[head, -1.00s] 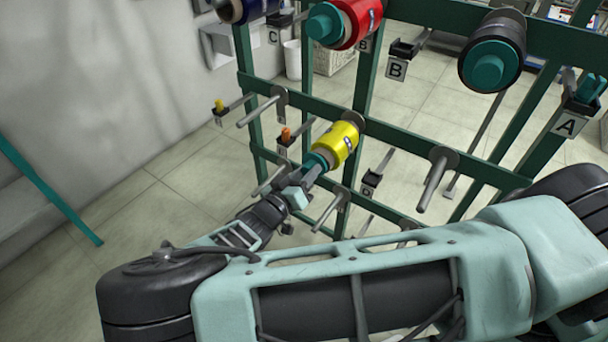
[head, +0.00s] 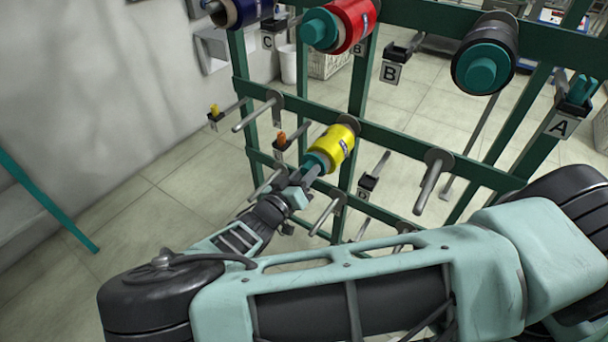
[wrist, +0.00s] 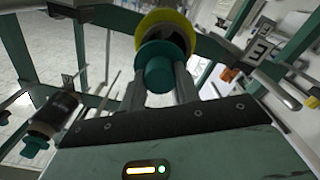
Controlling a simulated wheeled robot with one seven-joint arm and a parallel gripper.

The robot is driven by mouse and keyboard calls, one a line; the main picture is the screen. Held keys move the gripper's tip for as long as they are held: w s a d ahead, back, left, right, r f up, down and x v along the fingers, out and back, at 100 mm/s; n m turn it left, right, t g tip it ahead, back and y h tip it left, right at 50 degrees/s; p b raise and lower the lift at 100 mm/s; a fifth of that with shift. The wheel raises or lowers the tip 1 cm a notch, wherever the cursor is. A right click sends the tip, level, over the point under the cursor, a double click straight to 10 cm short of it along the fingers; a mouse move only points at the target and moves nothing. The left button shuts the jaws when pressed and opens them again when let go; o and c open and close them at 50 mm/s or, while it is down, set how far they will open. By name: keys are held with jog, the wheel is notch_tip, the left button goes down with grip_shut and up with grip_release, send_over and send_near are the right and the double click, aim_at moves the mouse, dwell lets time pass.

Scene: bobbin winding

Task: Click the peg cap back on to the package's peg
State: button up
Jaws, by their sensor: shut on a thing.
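The yellow package (head: 333,144) sits on a peg of the green rack, and it also shows in the wrist view (wrist: 166,26). The teal peg cap (head: 316,163) is at its near end, and in the wrist view the cap (wrist: 160,74) lies between my two fingers. My gripper (head: 305,173) is shut on the cap, in line with the package. In the head view the cap meets the package's near face. I cannot tell whether it is fully seated, since the joint is hidden.
A red package (head: 352,22), a dark package (head: 490,55) and a blue package (head: 245,10) hang above on the green rack (head: 400,148). Bare pegs (head: 433,182) stick out nearby. Small tag holders (head: 281,142) hang left of the yellow package. Open floor (head: 180,205) lies to the left.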

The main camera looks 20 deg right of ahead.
jog(key=o, duration=1.2)
